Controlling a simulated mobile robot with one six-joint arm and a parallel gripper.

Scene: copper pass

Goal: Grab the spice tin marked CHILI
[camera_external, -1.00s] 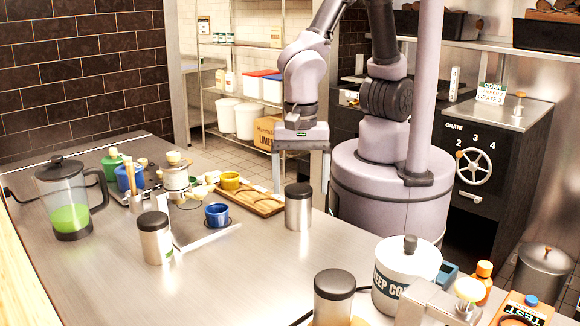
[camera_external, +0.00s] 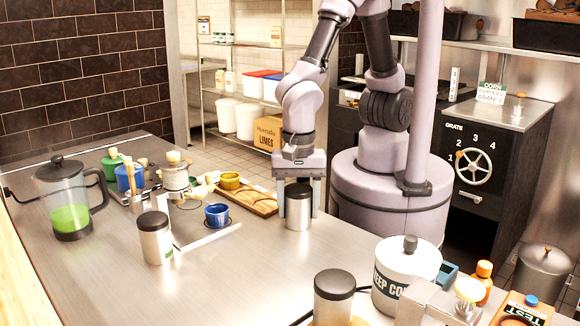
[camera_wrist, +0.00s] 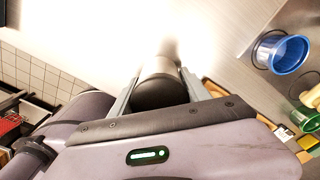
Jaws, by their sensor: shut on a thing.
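Three steel tins with black lids stand on the steel counter (camera_external: 215,285). My gripper (camera_external: 298,210) is shut on the far tin (camera_external: 298,213), with one finger on each side of it. This tin stands upright and appears to rest on the counter. In the wrist view its dark lid (camera_wrist: 168,90) lies between the fingers of my gripper (camera_wrist: 165,85). A second tin (camera_external: 156,242) stands at the left, with a bit of green label at its lower edge. A third tin (camera_external: 332,300) stands at the front. No tin's marking can be read, so I cannot tell which is CHILI.
A glass press (camera_external: 68,200) stands far left. A white crock (camera_external: 405,275) stands front right. The middle counter is clear.

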